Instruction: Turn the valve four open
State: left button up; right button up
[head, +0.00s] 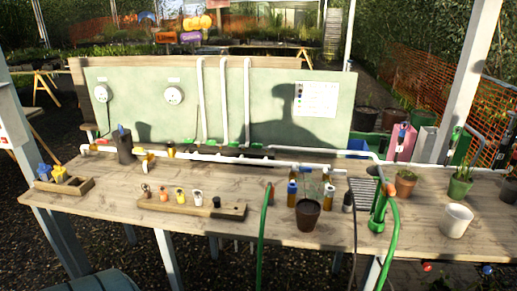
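A white pipe (290,163) runs along the back of the wooden workbench, below a pale green panel (290,90). Green fittings (205,143) sit at the feet of the upright white pipes (224,100). I cannot tell which part is valve four or how its handle is set; any numbers are too small to read. Neither gripper shows.
A wooden rack (180,208) with several small parts lies at the bench front. A wooden box (62,187) is at the left end. A brown pot (307,214), bottles (329,196), green hoses (262,240) and a white pot (456,220) take up the middle and right.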

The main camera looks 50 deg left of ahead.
aim_at(255, 145)
jog(key=u, duration=0.35)
jog(key=i+u, duration=0.15)
jog(key=u, duration=0.35)
jog(key=i+l+u, duration=0.15)
jog(key=u, duration=0.3)
jog(key=i+l+u, duration=0.1)
jog(key=u, duration=0.4)
jog(key=i+l+u, duration=0.15)
jog(key=l, duration=0.2)
jog(key=i+l+u, duration=0.15)
jog(key=l, duration=0.25)
jog(key=i+l+u, duration=0.15)
jog(key=l, duration=0.25)
jog(key=l+u, duration=0.15)
jog(key=l, duration=0.55)
jog(key=i+l, duration=0.15)
jog(key=l, duration=0.1)
